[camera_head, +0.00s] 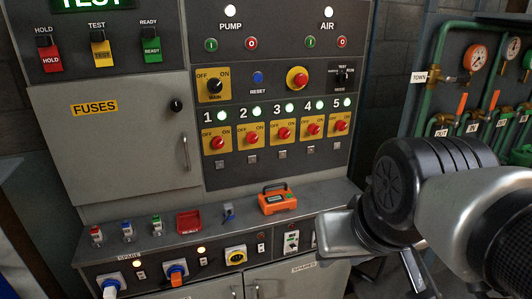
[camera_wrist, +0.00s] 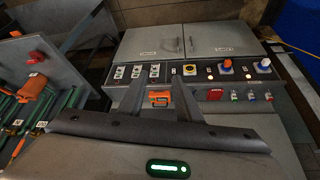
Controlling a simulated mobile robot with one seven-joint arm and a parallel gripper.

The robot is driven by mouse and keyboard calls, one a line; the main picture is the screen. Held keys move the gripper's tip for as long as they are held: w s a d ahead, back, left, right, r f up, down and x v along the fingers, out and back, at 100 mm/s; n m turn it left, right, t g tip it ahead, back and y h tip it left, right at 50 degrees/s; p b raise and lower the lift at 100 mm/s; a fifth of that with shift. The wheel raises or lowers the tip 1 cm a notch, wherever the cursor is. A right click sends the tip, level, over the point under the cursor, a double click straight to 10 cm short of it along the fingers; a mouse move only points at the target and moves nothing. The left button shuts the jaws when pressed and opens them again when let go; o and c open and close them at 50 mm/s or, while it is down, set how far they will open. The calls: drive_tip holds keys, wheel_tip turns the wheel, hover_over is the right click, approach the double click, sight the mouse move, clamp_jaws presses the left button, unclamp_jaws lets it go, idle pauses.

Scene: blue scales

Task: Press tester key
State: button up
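The orange tester (camera_head: 277,201) stands on the grey console ledge, with a dark handle on top and a small lit greenish patch on its face. Its key is too small to make out. The tester also shows in the wrist view (camera_wrist: 160,101), between my two fingers in the picture but beyond them. My gripper (camera_wrist: 158,82) is open and empty, its fingers spread apart and touching nothing that I can see. In the head view my arm comes in from the right, to the right of the tester, and the fingertips are not clearly visible.
Several small coloured-top items line the ledge's left. Upright panel with numbered switches (camera_head: 283,132) rises behind. Green pipes and gauges (camera_head: 474,58) are at right. The ledge around the tester's front is clear.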

drive_tip(key=shift+s+r, duration=0.1)
drive_tip(key=shift+s, duration=0.2)
